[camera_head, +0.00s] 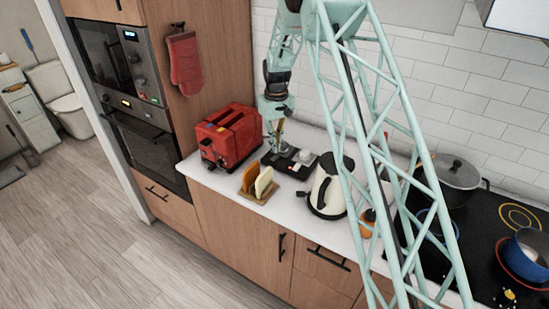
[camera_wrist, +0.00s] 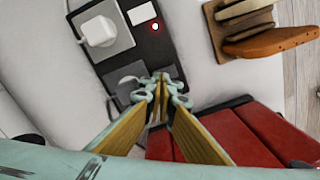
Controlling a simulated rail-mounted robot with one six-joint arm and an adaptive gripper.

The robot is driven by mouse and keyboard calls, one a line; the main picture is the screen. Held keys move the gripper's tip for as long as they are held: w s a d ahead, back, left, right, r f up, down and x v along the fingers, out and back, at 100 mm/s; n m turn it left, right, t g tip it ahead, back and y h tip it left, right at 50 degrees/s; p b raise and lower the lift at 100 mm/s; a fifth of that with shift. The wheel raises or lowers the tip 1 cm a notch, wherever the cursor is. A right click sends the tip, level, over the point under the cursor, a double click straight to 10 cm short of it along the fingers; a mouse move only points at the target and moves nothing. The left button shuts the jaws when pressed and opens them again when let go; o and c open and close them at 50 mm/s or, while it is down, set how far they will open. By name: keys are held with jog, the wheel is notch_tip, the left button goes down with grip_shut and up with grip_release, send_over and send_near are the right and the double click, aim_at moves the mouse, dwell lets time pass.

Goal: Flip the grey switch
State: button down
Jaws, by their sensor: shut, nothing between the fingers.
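A black power strip (camera_wrist: 152,48) lies on the counter; it also shows in the head view (camera_head: 272,160). A white plug (camera_wrist: 98,31) sits in one grey socket. Beside it are a whitish rocker switch (camera_wrist: 142,13) and a lit red light (camera_wrist: 155,26). A second grey socket (camera_wrist: 127,72) is partly hidden by my gripper (camera_wrist: 163,80). My gripper is shut and empty, its fingertips over the strip beside that socket. It points down at the strip in the head view (camera_head: 276,150). No clearly separate grey switch shows; the fingertips hide that part. I cannot tell whether they touch it.
A red toaster (camera_head: 230,135) stands close to the left of the strip. A wooden rack with bread slices (camera_head: 257,186) is in front, and a white kettle (camera_head: 327,190) to the right. A tiled wall (camera_head: 440,75) rises behind.

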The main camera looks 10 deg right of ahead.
aim_at(276, 157)
jog(key=shift+r+p, duration=0.5)
jog(key=shift+r, duration=1.35)
jog(key=s+a+r+t+b, duration=0.1)
jog(key=s+r+b, duration=0.1)
jog(key=s+r, duration=0.45)
jog(key=s+r+b, duration=0.1)
jog(key=s+r, duration=0.3)
jog(key=r, duration=0.6)
jog(key=s+a+r+m+t+b, duration=0.1)
jog(key=s+r+b, duration=0.1)
jog(key=s+r, duration=0.5)
jog(key=s+r+b, duration=0.1)
jog(key=s+r, duration=0.3)
jog(key=s, duration=0.5)
jog(key=s+a+r+m+t+b, duration=0.1)
jog(key=s+r+b, duration=0.25)
jog(key=s, duration=1.55)
jog(key=s+f+t+b, duration=0.1)
jog(key=s+f, duration=0.4)
jog(key=s, duration=1.4)
jog(key=shift+a+m+b, duration=0.3)
jog(key=shift+m+b, duration=0.1)
jog(key=shift+b, duration=0.4)
jog(key=shift+w, duration=0.1)
